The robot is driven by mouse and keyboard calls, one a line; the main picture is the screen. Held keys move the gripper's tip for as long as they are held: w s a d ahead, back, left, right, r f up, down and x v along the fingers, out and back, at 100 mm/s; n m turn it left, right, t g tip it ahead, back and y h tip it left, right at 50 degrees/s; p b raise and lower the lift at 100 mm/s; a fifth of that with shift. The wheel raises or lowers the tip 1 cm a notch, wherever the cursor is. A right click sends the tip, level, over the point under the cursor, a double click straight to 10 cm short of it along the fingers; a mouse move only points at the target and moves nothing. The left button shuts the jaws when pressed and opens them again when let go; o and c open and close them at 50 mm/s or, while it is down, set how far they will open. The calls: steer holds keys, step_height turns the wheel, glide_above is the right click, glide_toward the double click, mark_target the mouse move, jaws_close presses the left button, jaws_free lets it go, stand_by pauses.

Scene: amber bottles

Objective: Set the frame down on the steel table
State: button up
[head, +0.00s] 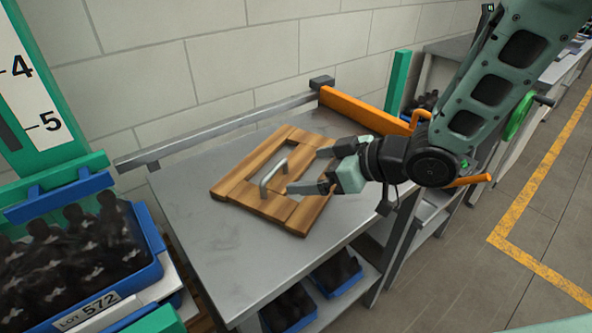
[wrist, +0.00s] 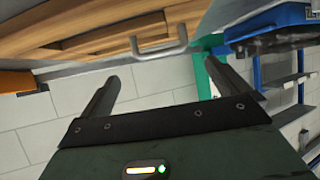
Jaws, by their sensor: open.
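The wooden frame (head: 238,187) lies flat on the steel table (head: 195,215), with its metal handle (head: 273,172) standing up across its opening. My gripper (head: 306,170) is open beside the handle, on its right, with one finger to each side and nothing held. In the wrist view the frame (wrist: 85,30) fills the upper left, and the handle (wrist: 160,45) shows just beyond the open fingers of the gripper (wrist: 172,88). The fingers look apart from the handle there.
Blue crates of dark bottles (head: 75,250) stand at the left, and more blue bins (head: 335,275) sit on the shelf below. An orange bar (head: 360,110) and a metal rail (head: 215,128) edge the table's back. The table's left part is clear.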

steer(key=shift+s+d+r, duration=0.3)
steer(key=shift+s+d, duration=0.05)
steer(key=shift+d, duration=0.15)
steer(key=shift+s+d+h, duration=0.1)
steer(key=shift+h, duration=0.3)
steer(key=s+d+m+g+h, duration=0.1)
steer(key=s+d+g+h, duration=0.1)
steer(key=s, duration=0.5)
steer(key=s+d+r+m+g+h, duration=0.1)
steer(key=s+g+h, duration=0.1)
steer(key=s+h, duration=0.2)
steer(key=s+d+r+m+g+h, duration=0.1)
steer(key=s+d+g+h, duration=0.1)
steer(key=s, duration=0.8)
steer(key=shift+s+d+r+m+g+h, duration=0.2)
steer(key=shift+d+r+m+g+h, duration=0.1)
steer(key=shift+h, duration=0.1)
